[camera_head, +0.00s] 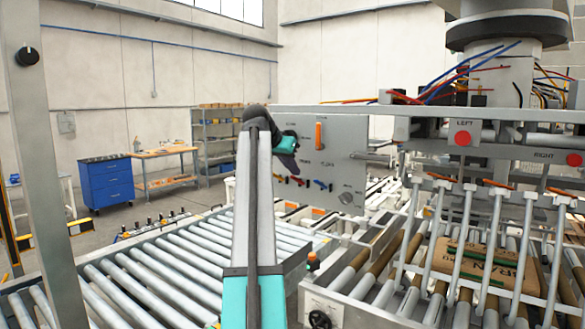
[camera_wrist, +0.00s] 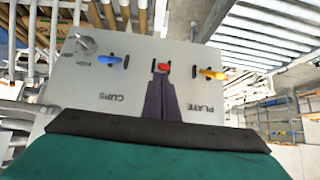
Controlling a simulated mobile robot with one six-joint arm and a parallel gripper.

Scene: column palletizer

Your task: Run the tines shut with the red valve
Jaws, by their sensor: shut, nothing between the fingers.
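The red valve (camera_wrist: 162,67) sits between a blue valve (camera_wrist: 112,59) and an orange valve (camera_wrist: 213,74) on a grey panel (camera_wrist: 75,90), upside down in the wrist view. In the head view it is a small red handle (camera_head: 297,181) low on the panel (camera_head: 350,165). My gripper (camera_wrist: 161,80) is shut and empty, its dark fingertips right at the red valve; I cannot tell whether they touch. In the head view my gripper (camera_head: 292,170) is just above the valve row. The tines (camera_head: 460,240) are long metal bars hanging over a brown sack (camera_head: 480,266) at the right.
The panel also carries a vertical orange lever (camera_head: 319,134) and a round knob (camera_head: 346,198). Red LEFT (camera_head: 462,138) and RIGHT (camera_head: 574,160) buttons are on the head, with loose wires above. A roller conveyor (camera_head: 190,260) lies at left behind a grey post (camera_head: 45,170).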

